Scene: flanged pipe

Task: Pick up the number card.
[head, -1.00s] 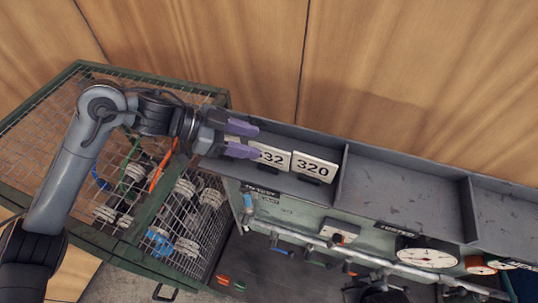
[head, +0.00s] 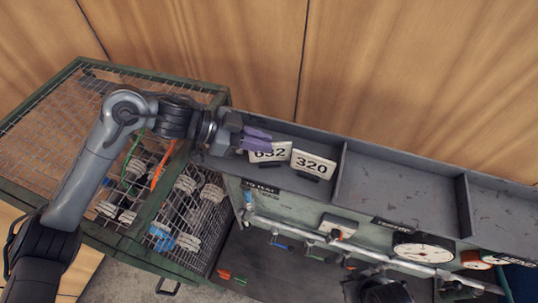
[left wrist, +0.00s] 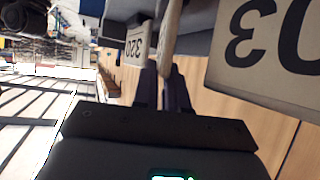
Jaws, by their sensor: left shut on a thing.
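A white number card that seems to read 632 (head: 268,153) stands in the left compartment of the grey shelf. My left gripper (head: 257,139), with purple fingers, is shut at its top edge. In the left wrist view the fingers (left wrist: 163,78) meet at a card seen edge-on (left wrist: 169,30). A second card, 320 (head: 313,165), stands just to its right in a dark holder; it shows upside down in the left wrist view (left wrist: 134,46). My right gripper is not in view.
Another large card (left wrist: 265,50) is close on the right in the left wrist view, partly cut off. The shelf's middle compartment (head: 400,192) is bare. A wire-mesh crate (head: 50,120) stands at left, a wooden wall (head: 400,70) behind. A dial gauge (head: 422,247) sits below the shelf.

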